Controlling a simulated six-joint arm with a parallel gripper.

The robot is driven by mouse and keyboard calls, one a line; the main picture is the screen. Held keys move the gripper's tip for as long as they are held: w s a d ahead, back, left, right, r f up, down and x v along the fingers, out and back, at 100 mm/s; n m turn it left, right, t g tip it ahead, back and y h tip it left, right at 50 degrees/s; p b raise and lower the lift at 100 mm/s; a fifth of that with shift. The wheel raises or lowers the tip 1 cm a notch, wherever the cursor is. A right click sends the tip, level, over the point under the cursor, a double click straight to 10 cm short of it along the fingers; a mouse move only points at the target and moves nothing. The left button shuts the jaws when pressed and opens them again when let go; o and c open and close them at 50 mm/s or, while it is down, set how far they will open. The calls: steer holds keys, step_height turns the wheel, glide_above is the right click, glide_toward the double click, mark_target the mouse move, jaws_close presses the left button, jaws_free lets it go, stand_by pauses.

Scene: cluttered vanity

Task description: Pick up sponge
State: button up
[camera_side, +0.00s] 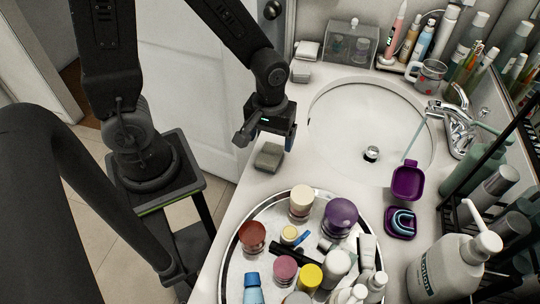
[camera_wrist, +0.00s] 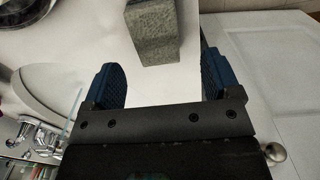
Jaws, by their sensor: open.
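The sponge (camera_side: 268,157) is a grey-green block lying on the white counter near its left edge, left of the sink. It also shows in the wrist view (camera_wrist: 153,32) at the top middle, with its far end cut off by the frame. My gripper (camera_side: 276,137) is just above and behind the sponge in the side view. In the wrist view my gripper (camera_wrist: 160,78) has its two blue fingers apart, with bare counter between them. The sponge lies beyond the fingertips, roughly in line with the gap. Nothing is held.
A round mirrored tray (camera_side: 234,254) crowded with jars and bottles stands in front of the sponge. The sink basin (camera_side: 335,115) is to the right. A purple case (camera_side: 407,181) lies open beside it. A clear box (camera_side: 350,42) and pale blocks stand at the back.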

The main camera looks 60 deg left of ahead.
mark_target(272, 149)
step_height(272, 149, down, 5)
steer(key=shift+w, duration=0.15)
steer(key=c, duration=1.1)
steer(key=shift+r, duration=0.1)
step_height(272, 149, up, 4)
steer(key=shift+d+r, duration=0.1)
steer(key=s+a+r, duration=0.1)
steer(key=a+r, duration=0.1)
steer(key=a, duration=0.1)
steer(key=s+a+r, duration=0.1)
steer(key=a+r, duration=0.1)
steer(key=a, duration=0.2)
steer(key=s+a+r, duration=0.1)
steer(key=a+r, duration=0.1)
steer(key=a, duration=0.2)
steer(key=shift+s+a+r, duration=0.1)
steer(key=shift+s+r, duration=0.1)
steer(key=shift+r, duration=0.15)
